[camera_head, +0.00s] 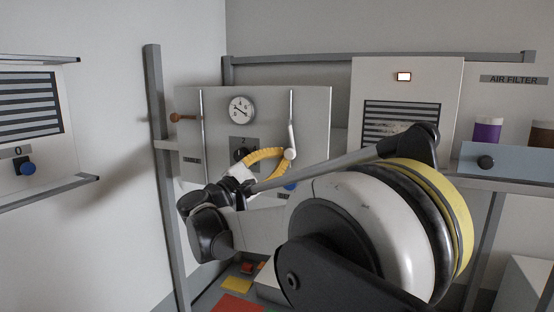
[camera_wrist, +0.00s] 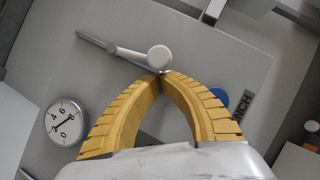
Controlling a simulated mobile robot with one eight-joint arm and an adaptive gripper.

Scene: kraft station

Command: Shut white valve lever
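The white valve lever (camera_head: 291,140) is on the grey panel, at the lower end of a thin vertical pipe. In the wrist view the lever (camera_wrist: 132,53) ends in a round white knob (camera_wrist: 159,57). My gripper (camera_head: 287,157) has yellow ribbed fingers and reaches the knob from the left in the head view. In the wrist view my gripper's fingertips (camera_wrist: 162,75) come together right at the knob's lower edge. The knob shows beyond the tips, not clearly between them. Whether the tips touch it, I cannot tell.
A round gauge (camera_head: 242,110) and a black dial (camera_head: 243,152) are on the same panel. An orange-brown handle (camera_head: 181,117) is at the panel's left. A grey post (camera_head: 158,170) stands left.

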